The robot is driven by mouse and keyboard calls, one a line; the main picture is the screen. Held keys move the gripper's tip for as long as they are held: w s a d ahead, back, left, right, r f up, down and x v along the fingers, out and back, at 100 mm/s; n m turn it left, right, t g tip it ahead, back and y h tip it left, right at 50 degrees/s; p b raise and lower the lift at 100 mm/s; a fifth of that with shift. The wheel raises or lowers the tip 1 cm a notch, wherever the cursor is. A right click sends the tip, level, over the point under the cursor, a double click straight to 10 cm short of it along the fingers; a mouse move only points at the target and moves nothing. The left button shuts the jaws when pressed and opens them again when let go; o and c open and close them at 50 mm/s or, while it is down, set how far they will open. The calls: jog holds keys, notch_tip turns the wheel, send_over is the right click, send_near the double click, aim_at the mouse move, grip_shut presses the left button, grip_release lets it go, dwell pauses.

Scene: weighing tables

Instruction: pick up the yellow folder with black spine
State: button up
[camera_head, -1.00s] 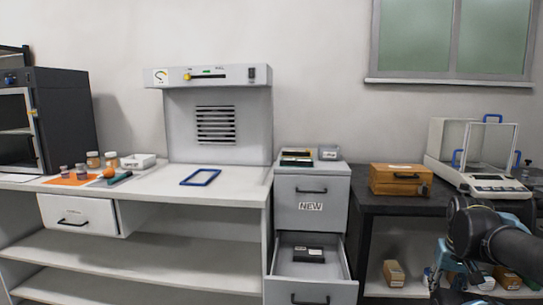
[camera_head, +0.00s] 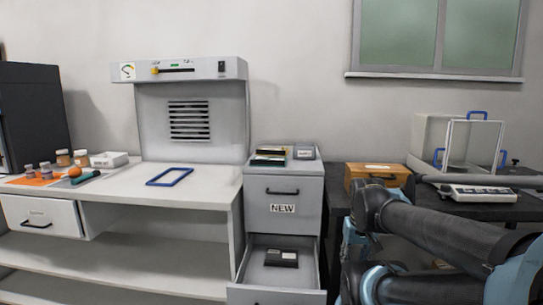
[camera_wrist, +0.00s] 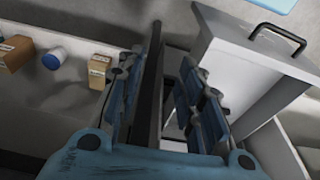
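A thin dark item with a yellow-orange strip (camera_head: 271,150) lies on top of the grey cabinet; it could be the yellow folder with black spine, but it is too small to be sure. A second dark, flat item (camera_head: 268,160) lies just in front of it.
The cabinet's lower drawer (camera_head: 248,274) is open with a black box (camera_head: 282,258) inside. A grey labelled box (camera_head: 304,152) shares the cabinet top. A wooden case (camera_head: 372,173) and a balance (camera_head: 478,193) stand on the black table. Small boxes (camera_wrist: 99,70) sit on a shelf.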

jog(key=w+a+r+n, duration=0.3)
jog(key=w+r, duration=0.6)
jog(key=r, duration=0.1)
jog(key=w+a+r+n+g, duration=0.1)
jog(key=w+a+r+n, duration=0.15)
jog(key=w+r, duration=0.7)
jog(key=w+a+r+n, duration=0.35)
jog(key=w+r, duration=0.35)
jog(key=r, duration=0.4)
jog(key=w+a+r+n+g, duration=0.1)
jog(key=w+a+r+n, duration=0.35)
jog(key=w+a, duration=0.65)
jog(key=w+a+r+n, duration=0.3)
jog(key=w+a+r, duration=0.2)
jog(key=w+a, duration=0.65)
jog(key=f, duration=0.4)
jog(key=w+d+f, duration=0.1)
jog(key=f, duration=0.6)
jog(key=shift+w+d+f, duration=0.3)
jog(key=shift+d+f, duration=0.1)
jog(key=shift+w+a+f, duration=0.1)
jog(key=shift+w+f, duration=0.05)
jog(key=shift+f, duration=1.15)
jog(key=shift+w+a+f, duration=0.1)
jog(key=shift+f, duration=1.2)
